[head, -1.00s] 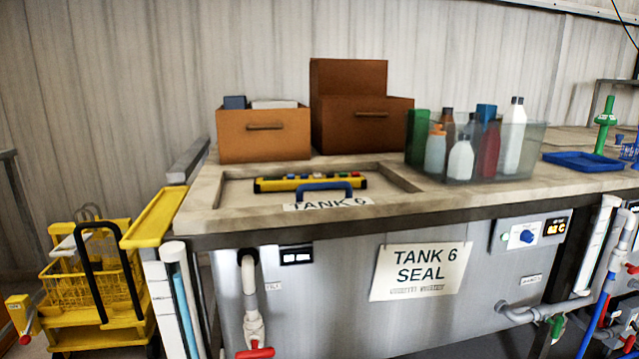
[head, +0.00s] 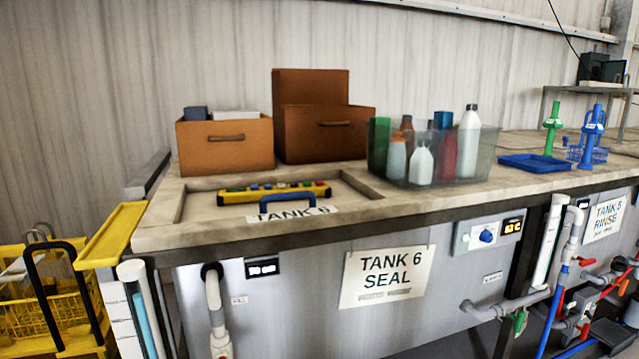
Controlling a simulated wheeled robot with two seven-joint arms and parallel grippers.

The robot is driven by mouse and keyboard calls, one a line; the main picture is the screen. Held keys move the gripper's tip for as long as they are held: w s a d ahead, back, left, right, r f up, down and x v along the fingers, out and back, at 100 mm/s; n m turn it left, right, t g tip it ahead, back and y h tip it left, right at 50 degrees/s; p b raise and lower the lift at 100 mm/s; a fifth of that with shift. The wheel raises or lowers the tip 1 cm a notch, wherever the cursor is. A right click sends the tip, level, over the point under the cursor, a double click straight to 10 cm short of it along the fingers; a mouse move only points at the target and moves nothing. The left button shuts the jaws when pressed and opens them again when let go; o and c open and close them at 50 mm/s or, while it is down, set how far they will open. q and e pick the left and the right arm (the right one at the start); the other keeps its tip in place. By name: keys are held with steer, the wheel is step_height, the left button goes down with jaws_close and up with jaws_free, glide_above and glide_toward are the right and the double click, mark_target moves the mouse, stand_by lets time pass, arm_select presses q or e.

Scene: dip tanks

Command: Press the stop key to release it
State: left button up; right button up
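A yellow control bar (head: 240,195) with several coloured keys along its top lies on the recessed lid (head: 340,196) of the tank marked TANK 6 SEAL. Its keys are too small to tell which one is the stop key. A blue handle (head: 288,196) stands in front of the bar and hides part of it. Neither of my grippers is in view.
Two brown boxes (head: 224,158) (head: 326,148) stand behind the lid. A clear bin (head: 484,160) of bottles stands right of it, then a blue tray (head: 540,164). A yellow cart (head: 50,310) is at the left. Pipes run along the tank front.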

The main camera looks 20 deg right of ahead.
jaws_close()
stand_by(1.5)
